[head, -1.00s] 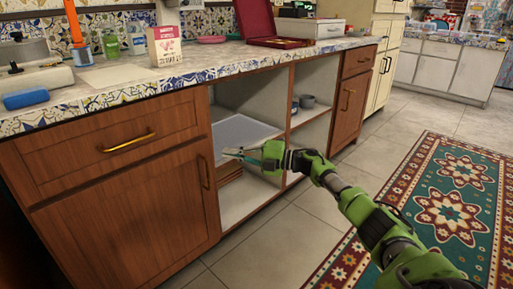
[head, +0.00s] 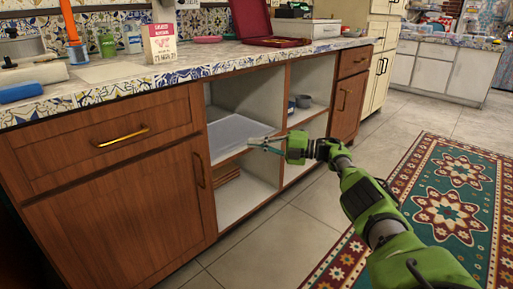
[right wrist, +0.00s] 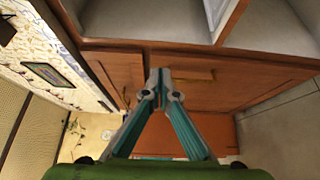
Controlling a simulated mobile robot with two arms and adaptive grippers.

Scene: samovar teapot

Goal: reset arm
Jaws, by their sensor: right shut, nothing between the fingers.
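My right gripper (head: 262,145) is in front of the open shelves of the wooden cabinet (head: 125,200) in the head view. Its fingers point left and overlap the shelf area in the picture. In the right wrist view my right gripper (right wrist: 158,78) shows with its fingertips together and nothing held between them. My green right arm reaches in from the lower right. My left gripper is not in view.
The open shelves hold a pale flat tray (head: 236,132) and small dark cups (head: 303,101). The countertop (head: 215,64) carries a box (head: 160,43), bottles and an open red case (head: 262,35). A patterned rug (head: 447,190) lies on the tiled floor at right.

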